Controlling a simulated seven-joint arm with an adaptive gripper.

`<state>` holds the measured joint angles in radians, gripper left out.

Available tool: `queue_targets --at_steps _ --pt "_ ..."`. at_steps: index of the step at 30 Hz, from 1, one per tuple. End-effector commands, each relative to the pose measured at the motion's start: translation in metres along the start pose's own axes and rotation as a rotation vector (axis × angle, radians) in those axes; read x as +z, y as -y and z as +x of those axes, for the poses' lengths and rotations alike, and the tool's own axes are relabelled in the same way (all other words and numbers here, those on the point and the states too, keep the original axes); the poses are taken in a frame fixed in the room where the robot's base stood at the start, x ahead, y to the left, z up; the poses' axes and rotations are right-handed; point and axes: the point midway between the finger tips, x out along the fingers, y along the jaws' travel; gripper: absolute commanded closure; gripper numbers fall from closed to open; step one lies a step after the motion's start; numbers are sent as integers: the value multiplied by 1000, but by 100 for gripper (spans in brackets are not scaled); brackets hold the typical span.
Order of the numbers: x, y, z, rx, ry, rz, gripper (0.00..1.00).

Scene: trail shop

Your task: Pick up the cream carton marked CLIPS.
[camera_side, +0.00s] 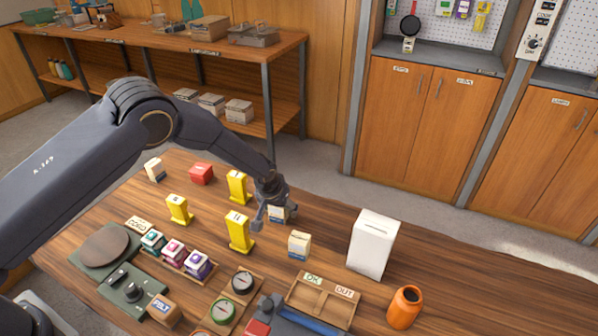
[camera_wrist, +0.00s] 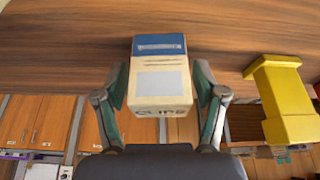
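The cream carton marked CLIPS (camera_wrist: 160,88) has a blue band at one end and a pale blank panel. In the wrist view it sits centred between my two fingers. In the side view this carton (camera_side: 278,215) stands on the wooden table, partly hidden by my gripper (camera_side: 274,218). My gripper is low over it, with one finger on either side. The fingers look spread, with narrow gaps to the carton's sides. A similar cream and blue carton (camera_side: 299,245) stands apart, nearer the side camera; its marking is too small to read.
Yellow stands (camera_side: 240,232) are close by; one shows beside my finger in the wrist view (camera_wrist: 285,98). The right end of the table is clear.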

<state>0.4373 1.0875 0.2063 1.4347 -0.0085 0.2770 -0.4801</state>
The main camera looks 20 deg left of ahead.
Motion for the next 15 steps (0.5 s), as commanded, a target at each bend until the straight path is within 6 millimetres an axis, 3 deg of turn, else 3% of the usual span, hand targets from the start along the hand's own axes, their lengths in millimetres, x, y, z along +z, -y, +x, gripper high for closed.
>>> queue_targets --at_steps 2,15 --pt "0 0 0 0 0 0 42" --pt "0 0 0 0 0 0 88"
